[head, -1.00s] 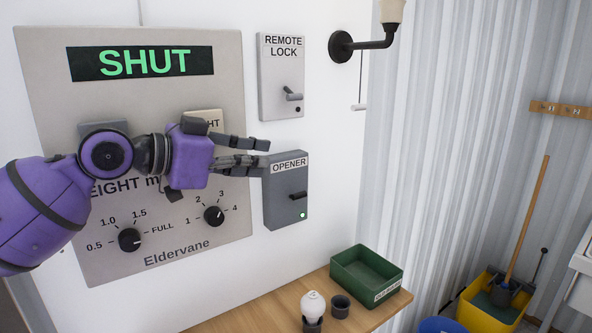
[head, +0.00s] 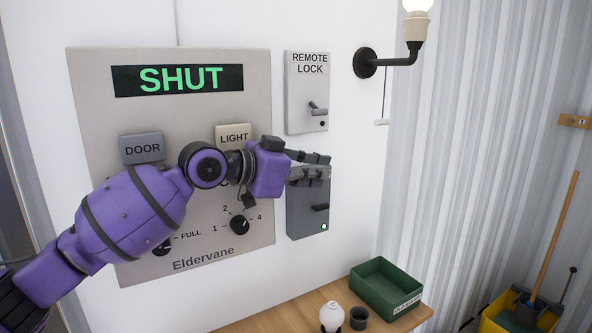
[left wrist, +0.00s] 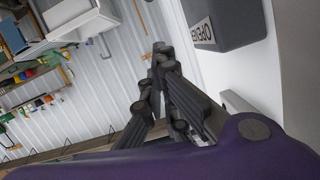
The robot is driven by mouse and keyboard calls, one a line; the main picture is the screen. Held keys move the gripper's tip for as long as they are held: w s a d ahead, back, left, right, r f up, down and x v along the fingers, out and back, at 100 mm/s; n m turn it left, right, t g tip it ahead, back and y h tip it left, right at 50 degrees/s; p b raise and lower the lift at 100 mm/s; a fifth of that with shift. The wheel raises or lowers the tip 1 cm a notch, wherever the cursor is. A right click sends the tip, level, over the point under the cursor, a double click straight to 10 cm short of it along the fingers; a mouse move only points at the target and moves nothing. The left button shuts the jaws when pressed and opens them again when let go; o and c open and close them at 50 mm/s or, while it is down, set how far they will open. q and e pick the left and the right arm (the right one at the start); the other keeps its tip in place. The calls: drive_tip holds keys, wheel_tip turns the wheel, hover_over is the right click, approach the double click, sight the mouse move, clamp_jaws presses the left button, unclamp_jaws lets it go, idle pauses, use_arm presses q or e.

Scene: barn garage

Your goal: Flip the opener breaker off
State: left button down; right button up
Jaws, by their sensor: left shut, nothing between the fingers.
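The opener breaker (head: 306,222) is a grey box on the white wall, right of the big control panel. Its dark lever (head: 319,208) sticks out at the lower right, above a lit green light (head: 324,226). My left gripper (head: 326,167) is shut and empty, and its fingers cover the top of the box, hiding the label in the head view. I cannot tell whether they touch it. In the left wrist view the box (left wrist: 240,18) is at the top right, its label partly visible, with the fingers (left wrist: 160,55) left of and below it in the picture.
The control panel (head: 95,75) reads SHUT, with door (head: 142,149) and light (head: 234,138) buttons. The remote lock box (head: 305,92) hangs above the opener. A wall lamp (head: 366,62) is at upper right. A green bin (head: 385,287) stands on the wooden shelf below.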

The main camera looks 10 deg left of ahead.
sight(318, 207)
use_arm(q)
drive_tip(key=f, duration=0.2)
drive_tip(key=w+f, duration=0.1)
drive_tip(key=f, duration=0.1)
drive_tip(key=shift+d+f, duration=0.1)
drive_tip(key=shift+d, duration=0.1)
use_arm(e)
drive_tip(key=shift+s+f, duration=0.25)
drive_tip(key=shift+s, duration=0.45)
use_arm(q)
drive_tip(key=shift+w, duration=0.1)
use_arm(e)
drive_tip(key=shift+w, duration=0.2)
